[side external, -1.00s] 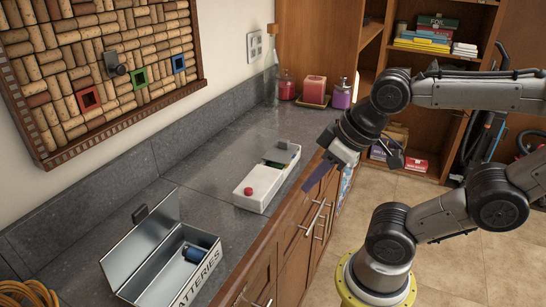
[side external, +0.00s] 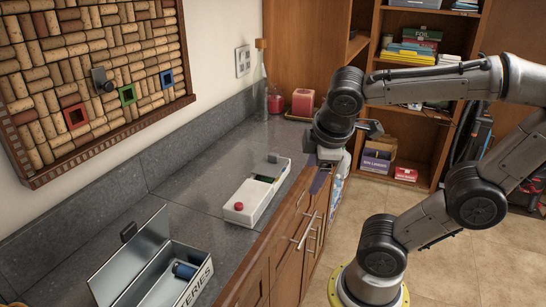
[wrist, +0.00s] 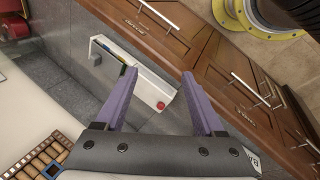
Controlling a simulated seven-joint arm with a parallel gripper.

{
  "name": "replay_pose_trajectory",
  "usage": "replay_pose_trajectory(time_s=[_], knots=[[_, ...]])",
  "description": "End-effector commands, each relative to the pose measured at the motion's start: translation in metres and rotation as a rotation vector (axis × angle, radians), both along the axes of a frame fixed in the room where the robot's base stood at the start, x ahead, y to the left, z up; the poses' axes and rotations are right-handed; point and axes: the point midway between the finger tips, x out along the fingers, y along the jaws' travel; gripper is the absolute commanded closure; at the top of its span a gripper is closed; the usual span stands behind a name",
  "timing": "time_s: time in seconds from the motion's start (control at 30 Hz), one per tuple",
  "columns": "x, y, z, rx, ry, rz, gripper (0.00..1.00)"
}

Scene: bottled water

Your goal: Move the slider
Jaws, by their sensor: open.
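A dark knob on a grey plate (side external: 103,80), which looks like the slider, sits on the cork board (side external: 30,95) on the left wall. Red (side external: 76,117), green (side external: 127,94) and blue (side external: 167,78) square frames are below and right of it. The blue frame also shows in the wrist view (wrist: 55,168), at the bottom left; the knob does not show there. My gripper (wrist: 158,73) is open and empty, with purple fingers apart. In the side view it hangs near the counter's front edge, right of the white box and far from the board.
A white box (side external: 243,209) with a red button (side external: 239,206) stands on the grey counter (side external: 160,215), and shows between and beyond my fingers in the wrist view (wrist: 140,80). An open metal batteries box (side external: 140,265) stands nearer. A bottle (side external: 261,85) and candle (side external: 303,101) stand at the back.

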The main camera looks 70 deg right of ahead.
Motion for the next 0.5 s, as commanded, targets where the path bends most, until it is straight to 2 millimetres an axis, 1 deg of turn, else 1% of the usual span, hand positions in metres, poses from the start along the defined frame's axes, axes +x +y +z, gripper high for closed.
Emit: replay_pose_trajectory(time_s=[0.03, 0.1, 0.17, 0.23, 0.3, 0.37, 0.4, 0.5], knots=[[0.008, -0.013, 0.0, -0.092, 0.092, 0.059, 0.3], [0.02, -0.032, 0.004, -0.223, 0.218, 0.146, 0.3], [0.033, -0.046, 0.006, -0.332, 0.327, 0.218, 0.3], [0.052, -0.06, 0.009, -0.452, 0.452, 0.304, 0.3], [0.074, -0.07, 0.01, -0.566, 0.57, 0.385, 0.3], [0.094, -0.075, 0.009, -0.655, 0.666, 0.453, 0.3], [0.108, -0.077, 0.007, -0.71, 0.723, 0.497, 0.3], [0.138, -0.076, -0.005, -0.821, 0.843, 0.59, 0.3]])
